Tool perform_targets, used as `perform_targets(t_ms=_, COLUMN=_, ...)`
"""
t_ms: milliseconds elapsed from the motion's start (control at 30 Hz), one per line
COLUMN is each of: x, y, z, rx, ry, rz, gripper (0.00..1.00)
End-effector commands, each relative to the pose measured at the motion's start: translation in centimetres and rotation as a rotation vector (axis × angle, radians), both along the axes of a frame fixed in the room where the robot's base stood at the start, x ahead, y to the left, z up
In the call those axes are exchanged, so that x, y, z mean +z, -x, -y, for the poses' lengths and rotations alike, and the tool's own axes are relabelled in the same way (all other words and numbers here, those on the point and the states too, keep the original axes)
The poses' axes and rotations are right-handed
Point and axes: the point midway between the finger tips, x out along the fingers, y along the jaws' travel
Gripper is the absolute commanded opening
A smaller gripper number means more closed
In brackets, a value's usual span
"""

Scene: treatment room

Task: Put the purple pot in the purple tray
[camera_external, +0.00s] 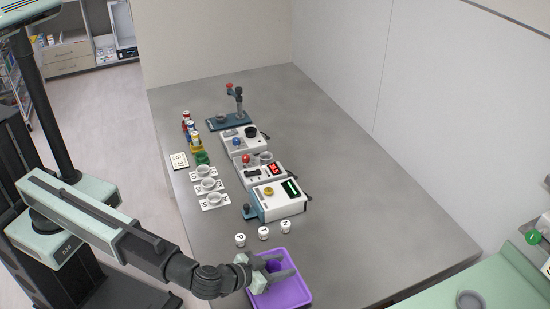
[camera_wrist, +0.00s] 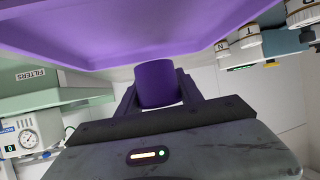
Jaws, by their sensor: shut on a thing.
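The purple tray (camera_external: 298,294) lies on the grey table at the near end. My gripper (camera_external: 279,267) is over the tray's far left part in the external view. In the wrist view, my gripper (camera_wrist: 157,92) is shut on the purple pot (camera_wrist: 155,82), a dark purple cylinder between the two fingers. The tray (camera_wrist: 100,45) fills the top of the wrist view. In the external view the pot is small and mostly hidden by the fingers. I cannot tell whether the pot touches the tray floor.
Three white lettered jars (camera_external: 263,232) stand just beyond the tray. A white device with a green display (camera_external: 279,200) and other instruments stand farther back, with white cup holders (camera_external: 213,198) to their left. The table's right side is clear. A green surface (camera_external: 490,286) is at lower right.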

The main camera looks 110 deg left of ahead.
Motion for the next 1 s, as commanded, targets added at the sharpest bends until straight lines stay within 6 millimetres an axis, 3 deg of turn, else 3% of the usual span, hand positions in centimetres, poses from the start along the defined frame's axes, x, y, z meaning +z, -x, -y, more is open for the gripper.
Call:
perform_targets(t_ms=67, x=-0.2, y=0.0, z=0.0, rx=0.000, ry=0.000, rz=0.000, gripper=0.06)
perform_targets(t_ms=300, x=-4.1, y=0.0, z=0.0, rx=0.000, ry=0.000, rz=0.000, gripper=0.06)
perform_targets(t_ms=700, x=-4.3, y=0.0, z=0.0, rx=0.000, ry=0.000, rz=0.000, gripper=0.06)
perform_targets(t_ms=733, x=-4.1, y=0.0, z=0.0, rx=0.000, ry=0.000, rz=0.000, gripper=0.51)
perform_targets(t_ms=767, x=-4.1, y=0.0, z=0.0, rx=0.000, ry=0.000, rz=0.000, gripper=0.60)
perform_targets(t_ms=800, x=-4.0, y=0.0, z=0.0, rx=0.000, ry=0.000, rz=0.000, gripper=0.65)
perform_targets(t_ms=1000, x=-4.0, y=0.0, z=0.0, rx=0.000, ry=0.000, rz=0.000, gripper=0.65)
